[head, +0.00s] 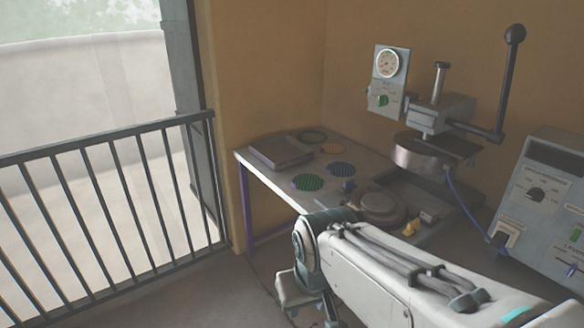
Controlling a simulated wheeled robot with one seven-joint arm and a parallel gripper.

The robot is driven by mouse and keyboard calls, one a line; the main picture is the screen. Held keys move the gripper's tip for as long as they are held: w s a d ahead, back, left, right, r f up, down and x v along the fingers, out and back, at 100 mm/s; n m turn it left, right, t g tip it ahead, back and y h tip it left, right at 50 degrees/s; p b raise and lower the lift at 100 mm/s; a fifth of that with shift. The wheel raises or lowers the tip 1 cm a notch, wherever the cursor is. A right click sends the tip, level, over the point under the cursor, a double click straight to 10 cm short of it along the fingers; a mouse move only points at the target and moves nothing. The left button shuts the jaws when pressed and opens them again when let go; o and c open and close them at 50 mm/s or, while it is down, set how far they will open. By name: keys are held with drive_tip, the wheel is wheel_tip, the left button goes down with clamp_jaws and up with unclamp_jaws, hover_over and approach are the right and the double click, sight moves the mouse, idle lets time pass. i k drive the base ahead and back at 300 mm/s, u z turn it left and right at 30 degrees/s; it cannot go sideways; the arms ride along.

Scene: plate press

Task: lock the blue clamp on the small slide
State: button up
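My gripper (330,312) hangs low in front of the table, below my wrist, apart from the blue block. Its fingers are partly cut off by the lower edge and too small to tell open from shut.
A railing (110,215) borders the left.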

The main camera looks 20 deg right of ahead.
sight(349, 185)
drive_tip(key=z, duration=0.05)
drive_tip(key=i, duration=1.1)
drive_tip(key=z, duration=0.65)
